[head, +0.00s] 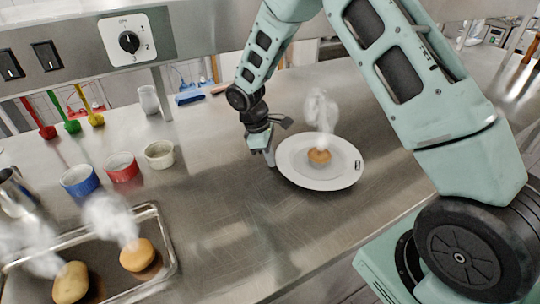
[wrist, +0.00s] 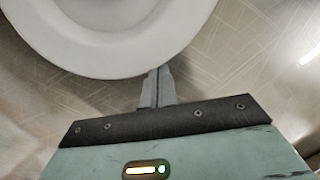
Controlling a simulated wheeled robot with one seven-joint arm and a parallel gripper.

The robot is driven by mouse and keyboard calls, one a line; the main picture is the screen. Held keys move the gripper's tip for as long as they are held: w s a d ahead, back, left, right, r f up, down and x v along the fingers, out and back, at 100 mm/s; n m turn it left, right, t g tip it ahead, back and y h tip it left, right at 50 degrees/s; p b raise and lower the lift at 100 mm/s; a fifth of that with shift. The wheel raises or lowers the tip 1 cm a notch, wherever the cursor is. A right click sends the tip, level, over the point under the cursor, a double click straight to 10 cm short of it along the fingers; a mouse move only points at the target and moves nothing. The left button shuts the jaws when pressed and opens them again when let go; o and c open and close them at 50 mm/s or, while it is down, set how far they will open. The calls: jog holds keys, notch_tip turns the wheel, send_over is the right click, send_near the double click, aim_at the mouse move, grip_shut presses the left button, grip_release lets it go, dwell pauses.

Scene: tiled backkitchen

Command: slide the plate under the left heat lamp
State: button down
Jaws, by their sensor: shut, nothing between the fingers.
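A white round plate (head: 293,178) lies flat on the steel counter, right of centre in the head view. A steaming bun (head: 319,156) sits on it. In the wrist view part of the plate's rim (wrist: 112,62) fills the upper left; the bun is out of that view. My gripper (head: 270,161) points down at the plate's left edge. In the wrist view its closed, empty fingers (wrist: 159,76) are at the rim, touching or nearly so; I cannot tell which. No heat lamp can be made out in either view.
A metal tray (head: 172,246) with two steaming buns is at front left. Blue (head: 80,180), red (head: 121,167) and cream (head: 159,154) cups stand behind it. A panel with a dial (head: 129,41) hangs above. The counter left of the plate is clear.

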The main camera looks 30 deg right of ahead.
aim_at(310, 169)
jog(key=shift+d, duration=0.1)
jog(key=s+d, duration=0.2)
jog(key=d, duration=0.1)
jog(key=s+d, duration=0.2)
jog(key=d, duration=0.1)
jog(key=s+d, duration=0.3)
jog(key=shift+s+p, duration=0.1)
jog(key=shift+p, duration=0.2)
jog(key=shift+w+a, duration=0.3)
jog(key=shift+a, duration=0.05)
notch_tip(310, 169, up, 5)
jog(key=shift+w+f, duration=0.1)
jog(key=s+d+b, duration=0.1)
jog(key=s+d, duration=0.3)
jog(key=d, duration=0.1)
jog(key=s+d+b, duration=0.2)
jog(key=s+d, duration=0.2)
jog(key=d, duration=0.2)
jog(key=s+d+b, duration=0.1)
jog(key=s+d, duration=0.4)
jog(key=shift+d, duration=0.3)
